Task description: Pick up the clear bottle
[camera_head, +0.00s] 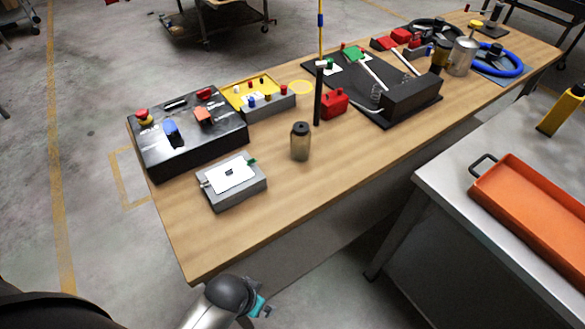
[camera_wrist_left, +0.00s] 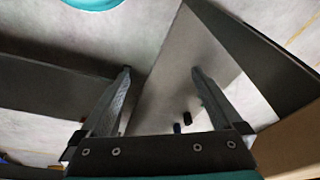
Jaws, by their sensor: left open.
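The clear bottle (camera_head: 300,142) stands upright on the wooden table (camera_head: 215,245). It is see-through with a brownish tint and has a dark cap. My left gripper (camera_head: 262,307) is low at the bottom of the head view, beyond the table's front edge and well apart from the bottle. In the left wrist view my left gripper (camera_wrist_left: 160,72) has its two fingers spread wide with nothing between them. I cannot make out the bottle in the left wrist view. My right gripper is not in view.
A grey box (camera_head: 234,190) with a white top is left of the bottle, and a black control box (camera_head: 195,150) is behind it. A red block (camera_head: 334,103) and a dark upright post (camera_head: 319,95) stand behind the bottle. An orange tray (camera_head: 535,205) lies on the metal bench at right.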

